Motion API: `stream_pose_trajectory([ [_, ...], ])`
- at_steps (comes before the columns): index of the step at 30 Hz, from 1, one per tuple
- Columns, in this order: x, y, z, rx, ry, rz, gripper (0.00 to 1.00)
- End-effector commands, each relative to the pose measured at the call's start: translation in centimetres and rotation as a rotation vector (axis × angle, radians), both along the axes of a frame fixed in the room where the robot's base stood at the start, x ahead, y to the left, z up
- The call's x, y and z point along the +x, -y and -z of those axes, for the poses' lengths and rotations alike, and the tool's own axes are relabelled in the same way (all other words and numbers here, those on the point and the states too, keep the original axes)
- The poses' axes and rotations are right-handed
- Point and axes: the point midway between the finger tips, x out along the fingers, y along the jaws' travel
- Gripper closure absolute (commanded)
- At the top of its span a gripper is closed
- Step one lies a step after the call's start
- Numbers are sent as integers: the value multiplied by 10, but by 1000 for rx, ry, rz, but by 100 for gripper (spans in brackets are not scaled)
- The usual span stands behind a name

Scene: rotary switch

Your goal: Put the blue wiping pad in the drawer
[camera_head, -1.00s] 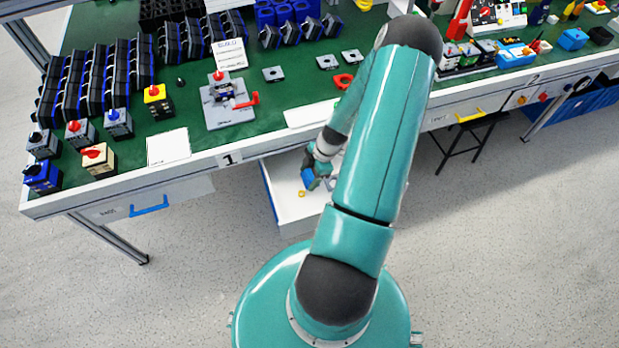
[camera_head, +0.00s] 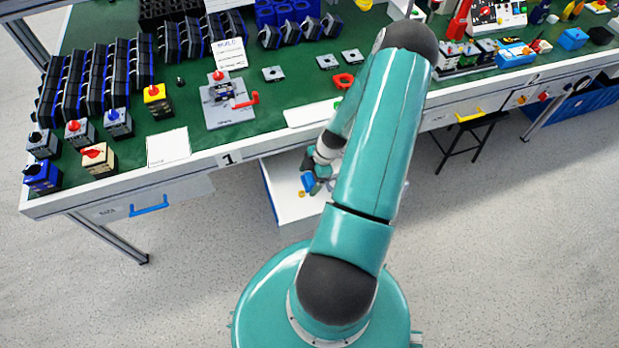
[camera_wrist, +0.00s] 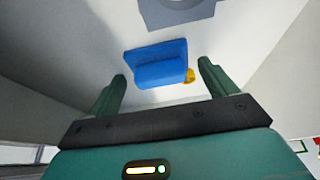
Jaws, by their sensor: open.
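The blue wiping pad (camera_wrist: 156,65) lies on the white floor of the open drawer (camera_wrist: 230,60), ahead of my fingertips in the wrist view. In the head view, a small part of the pad (camera_head: 308,182) shows beside my gripper (camera_head: 318,187), inside the pulled-out drawer (camera_head: 290,208) under the green bench. In the wrist view my gripper (camera_wrist: 160,82) is open, with one finger on each side of the pad and visible gaps between. My arm hides the drawer's right part in the head view.
A yellow ring-like piece (camera_wrist: 189,76) sits by the pad's right edge. A grey part (camera_wrist: 176,10) lies farther in the drawer. The drawer walls rise close on both sides. The bench edge (camera_head: 228,159) is above the drawer.

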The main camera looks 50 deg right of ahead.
Motion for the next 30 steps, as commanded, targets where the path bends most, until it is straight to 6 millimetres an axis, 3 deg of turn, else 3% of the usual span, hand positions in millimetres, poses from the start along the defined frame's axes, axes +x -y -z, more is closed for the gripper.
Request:
stream_pose_trajectory([
  [12,-16,29,-75,-5,2,2,16],
  [18,-22,38,-102,-3,1,1,16],
  [30,-24,39,-109,-1,0,0,16],
])
